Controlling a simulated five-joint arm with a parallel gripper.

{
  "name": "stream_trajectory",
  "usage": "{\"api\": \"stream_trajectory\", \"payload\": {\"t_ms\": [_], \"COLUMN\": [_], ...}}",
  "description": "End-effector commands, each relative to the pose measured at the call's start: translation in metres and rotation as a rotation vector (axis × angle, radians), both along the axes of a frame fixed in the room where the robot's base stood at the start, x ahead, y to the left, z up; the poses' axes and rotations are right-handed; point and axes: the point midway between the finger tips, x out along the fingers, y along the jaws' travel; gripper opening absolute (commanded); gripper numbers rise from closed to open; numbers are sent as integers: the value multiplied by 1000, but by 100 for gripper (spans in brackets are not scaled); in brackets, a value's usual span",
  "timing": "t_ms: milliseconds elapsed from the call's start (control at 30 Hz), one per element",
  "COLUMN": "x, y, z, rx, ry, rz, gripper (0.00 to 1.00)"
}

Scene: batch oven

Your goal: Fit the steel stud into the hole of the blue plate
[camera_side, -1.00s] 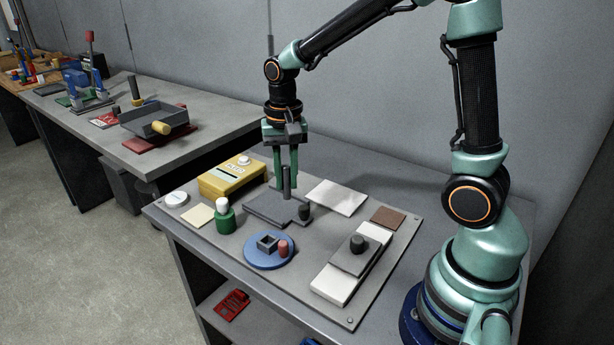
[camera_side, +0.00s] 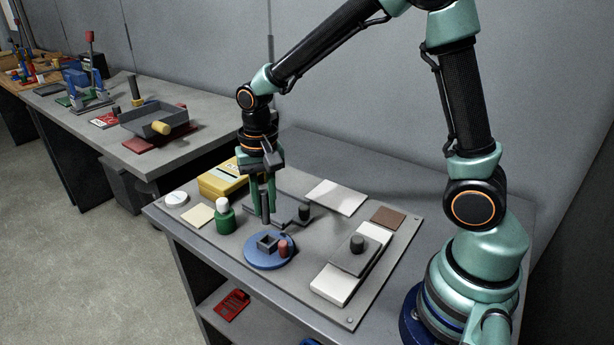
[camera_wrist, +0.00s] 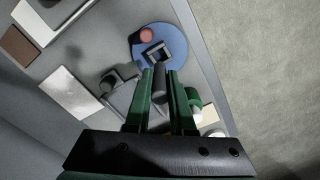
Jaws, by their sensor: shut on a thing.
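My gripper (camera_side: 262,205) is shut on the steel stud (camera_side: 265,208), a dark grey cylinder held upright with its lower end below the fingers. In the wrist view the stud (camera_wrist: 160,82) sits between the green fingers (camera_wrist: 160,90). The blue plate (camera_side: 256,258) is a round disc on the board. It carries a dark square-walled socket (camera_side: 268,243) and a red peg (camera_side: 283,248). In the wrist view the socket (camera_wrist: 157,54) lies just beyond the stud's tip. The stud appears above and slightly behind the plate; the exact gap cannot be told.
A green bottle-like piece (camera_side: 224,219) with a white top stands close left of my gripper. Behind are a yellow box (camera_side: 222,179) and a dark flat plate with a short knob (camera_side: 305,212). A white block with a grey knobbed slab (camera_side: 354,256) lies right.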

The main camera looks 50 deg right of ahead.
Motion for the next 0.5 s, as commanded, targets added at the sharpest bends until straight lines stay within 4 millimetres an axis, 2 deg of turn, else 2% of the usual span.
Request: {"api": "stream_trajectory", "payload": {"t_ms": [500], "x": [0], "y": [0], "z": [-29], "rx": [0], "ry": [0], "rz": [0], "gripper": [0]}}
